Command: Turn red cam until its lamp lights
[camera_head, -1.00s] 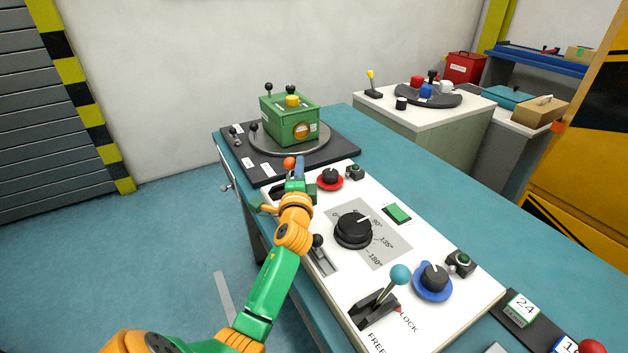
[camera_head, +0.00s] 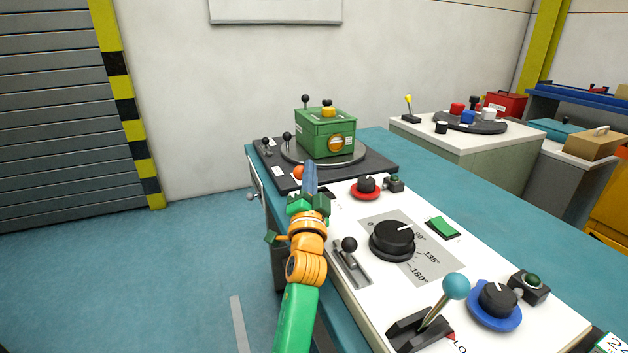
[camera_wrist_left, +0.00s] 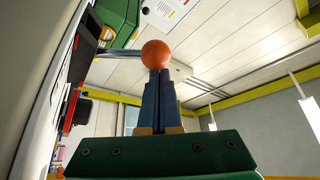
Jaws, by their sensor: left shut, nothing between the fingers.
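The red cam (camera_head: 366,193) is a red disc with a black knob (camera_head: 366,184) at the far end of the white panel. Its lamp (camera_head: 394,181), a small dark housing with a green top, stands just right of it and looks unlit. My left gripper (camera_head: 309,168) is shut and empty, left of the red cam and apart from it. Its blue fingers (camera_wrist_left: 159,100) show in the left wrist view, with an orange ball knob (camera_wrist_left: 155,54) at or just beyond the tips. Contact is unclear. In the head view this orange ball (camera_head: 298,172) is partly hidden by the fingers. My right gripper is out of view.
The white panel holds a large black dial (camera_head: 394,240), a black-knobbed slider (camera_head: 349,245), a green switch (camera_head: 442,227), a blue cam (camera_head: 494,311) and a blue-balled lever (camera_head: 456,287). A green box (camera_head: 325,135) stands on a turntable beyond. Open floor lies left.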

